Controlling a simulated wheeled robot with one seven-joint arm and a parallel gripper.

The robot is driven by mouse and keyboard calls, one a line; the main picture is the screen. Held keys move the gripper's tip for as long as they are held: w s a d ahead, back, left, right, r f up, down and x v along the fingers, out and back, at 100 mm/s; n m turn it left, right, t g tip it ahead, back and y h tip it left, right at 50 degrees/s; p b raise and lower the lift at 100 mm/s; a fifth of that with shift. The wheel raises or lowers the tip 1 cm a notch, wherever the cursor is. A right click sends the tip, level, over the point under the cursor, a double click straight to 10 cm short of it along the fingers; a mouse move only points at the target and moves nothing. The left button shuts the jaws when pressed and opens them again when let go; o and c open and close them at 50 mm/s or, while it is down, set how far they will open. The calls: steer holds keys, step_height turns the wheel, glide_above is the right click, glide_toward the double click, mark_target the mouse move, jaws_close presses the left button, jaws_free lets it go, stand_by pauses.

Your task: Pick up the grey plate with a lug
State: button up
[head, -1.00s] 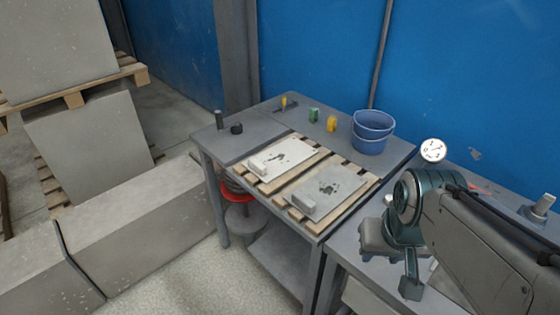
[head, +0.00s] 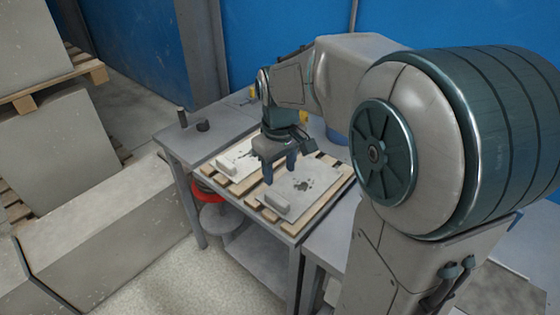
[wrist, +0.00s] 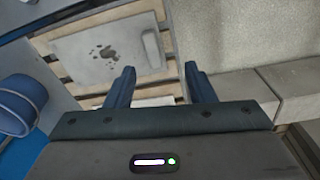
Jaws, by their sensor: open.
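The grey plate (head: 312,186) lies on the wooden slats at the right of the table, with dark spots and a block-like lug (head: 277,202) at its near left end. In the wrist view the grey plate (wrist: 98,55) lies beyond the fingers, its lug (wrist: 151,48) toward its right end. My gripper (head: 280,169) is open and empty, pointing down above the slats, between the two plates in the head view. In the wrist view my gripper (wrist: 160,70) shows two separated blue fingers. I cannot tell its exact height.
A paler plate (head: 226,160) with its own lug lies to the left, partly hidden by my gripper. A dark cylinder (head: 182,117) stands on the table (head: 180,140) at the left. The blue bucket (wrist: 22,103) shows in the wrist view.

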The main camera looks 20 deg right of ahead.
steer(key=n, duration=0.2)
glide_toward(277, 198)
steer(key=shift+g, duration=0.4)
steer(key=f, duration=0.5)
steer(key=shift+w+a, duration=0.1)
steer(key=shift+w, duration=0.3)
steer(key=shift+f, duration=2.65)
jaws_close()
